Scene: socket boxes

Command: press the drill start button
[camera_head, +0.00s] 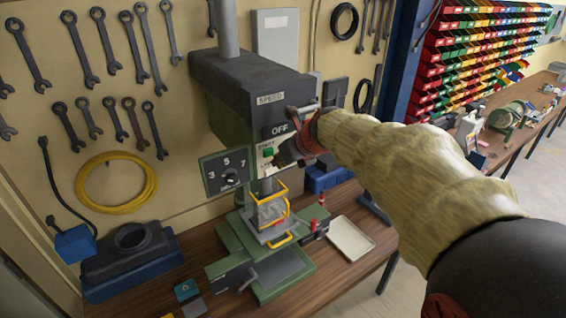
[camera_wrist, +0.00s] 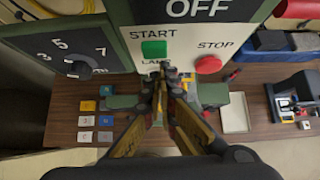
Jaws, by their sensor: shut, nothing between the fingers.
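The green drill press (camera_head: 240,100) stands on the workbench against the pegboard wall. Its green start button (camera_wrist: 153,49) is on a white panel marked START in the wrist view, and it also shows in the head view (camera_head: 268,152). The red stop button (camera_wrist: 208,64) is to its right. My gripper (camera_wrist: 165,74) is shut and empty, with its fingertips just below the start button in the picture, near the lamp label they partly cover. I cannot tell whether they touch the panel. In the head view my gripper (camera_head: 280,160) is at the panel, partly hidden by my sleeve-covered arm.
A speed dial (camera_wrist: 80,68) sits left of the panel. A yellow guard (camera_head: 270,205) surrounds the drill's work area below. A pale tray (camera_head: 350,239) lies right of the base. Colored bins (camera_head: 470,50) hang at the right.

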